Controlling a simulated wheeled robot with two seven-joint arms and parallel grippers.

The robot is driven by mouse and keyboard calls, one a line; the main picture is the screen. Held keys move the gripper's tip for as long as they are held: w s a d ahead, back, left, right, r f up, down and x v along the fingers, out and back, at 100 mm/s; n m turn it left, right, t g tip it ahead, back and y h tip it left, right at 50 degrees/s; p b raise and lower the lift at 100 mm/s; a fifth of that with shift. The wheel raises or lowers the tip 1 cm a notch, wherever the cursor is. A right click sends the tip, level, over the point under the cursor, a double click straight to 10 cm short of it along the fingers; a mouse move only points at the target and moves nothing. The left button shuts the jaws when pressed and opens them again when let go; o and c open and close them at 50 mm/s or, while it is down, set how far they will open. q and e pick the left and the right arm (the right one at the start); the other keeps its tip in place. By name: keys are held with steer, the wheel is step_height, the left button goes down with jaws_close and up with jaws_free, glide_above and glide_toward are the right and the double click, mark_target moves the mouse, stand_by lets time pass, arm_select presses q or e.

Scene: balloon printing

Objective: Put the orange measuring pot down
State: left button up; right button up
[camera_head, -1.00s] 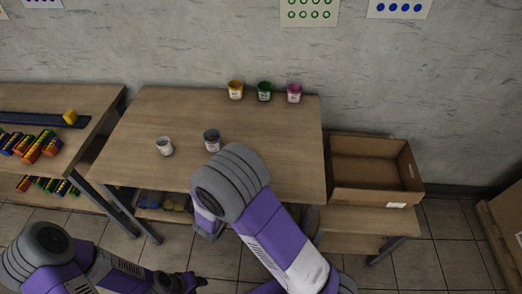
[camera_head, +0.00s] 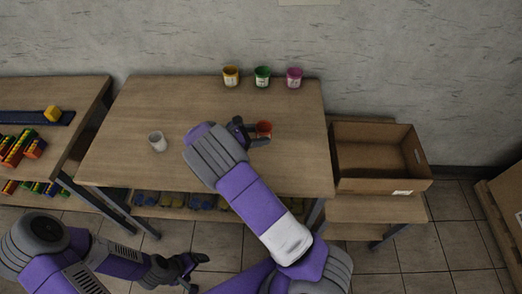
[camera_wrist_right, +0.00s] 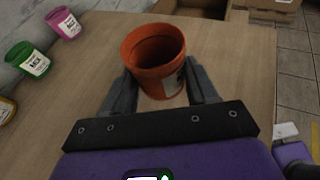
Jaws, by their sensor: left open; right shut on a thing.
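The orange measuring pot (camera_head: 264,129) is at the middle right of the wooden table, and my right gripper (camera_head: 251,133) is shut on it from the left. In the right wrist view the pot (camera_wrist_right: 154,58) looks upright and empty, with my right gripper's fingers (camera_wrist_right: 160,92) on either side of it. I cannot tell whether the pot's base touches the table (camera_head: 290,165). My left gripper (camera_head: 193,270) is open and empty, low in front of the table. The grey pot seen earlier is hidden, probably behind my right arm.
A yellow pot (camera_head: 231,77), a green pot (camera_head: 262,76) and a pink pot (camera_head: 294,78) stand along the table's back edge. A white pot (camera_head: 157,142) stands at the left. A cardboard box (camera_head: 376,183) is on a lower bench at the right. The table's right side is clear.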

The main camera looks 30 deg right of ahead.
mark_target(259, 153)
step_height(259, 153, down, 4)
steer(key=shift+w, duration=0.1)
steer(key=shift+f+b, duration=0.55)
steer(key=shift+f, duration=1.35)
steer(key=shift+f, duration=0.1)
steer(key=o, duration=1.1)
steer(key=shift+r, duration=0.2)
steer(key=p+v, duration=0.1)
steer(key=v, duration=1.1)
